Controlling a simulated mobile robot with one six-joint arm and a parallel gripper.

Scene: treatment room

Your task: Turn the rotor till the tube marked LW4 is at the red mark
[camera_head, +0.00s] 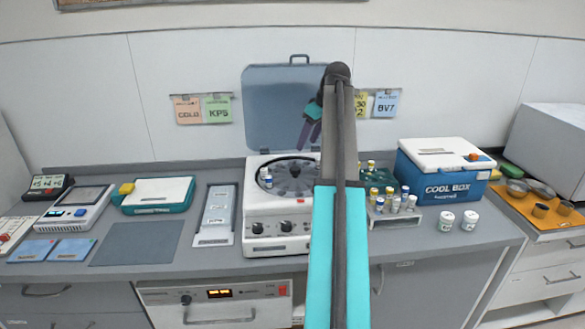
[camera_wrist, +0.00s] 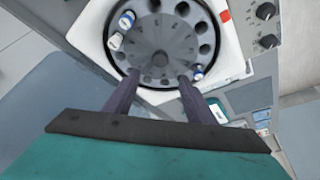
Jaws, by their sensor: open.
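The white centrifuge (camera_head: 257,212) stands on the counter with its lid (camera_head: 282,85) raised. Its dark round rotor (camera_wrist: 160,45) shows in the wrist view with several empty holes. Two tubes sit close together at the rotor's left, a blue-topped tube (camera_wrist: 126,19) and a whitish tube (camera_wrist: 115,41). Another blue-and-white tube (camera_wrist: 197,72) is at the lower right, near my right finger. No tube marking is readable. The red mark (camera_wrist: 225,16) is on the rim at upper right. My gripper (camera_wrist: 159,78) is open above the rotor; its dark fingers (camera_head: 309,131) show beside my arm.
A rack of vials (camera_head: 398,220) and the blue cool box (camera_head: 445,185) stand right of the centrifuge. A grey tray (camera_head: 216,215) lies to its left. Two white jars (camera_head: 447,221) stand near the counter's front. A flat grey mat (camera_head: 138,243) is clear.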

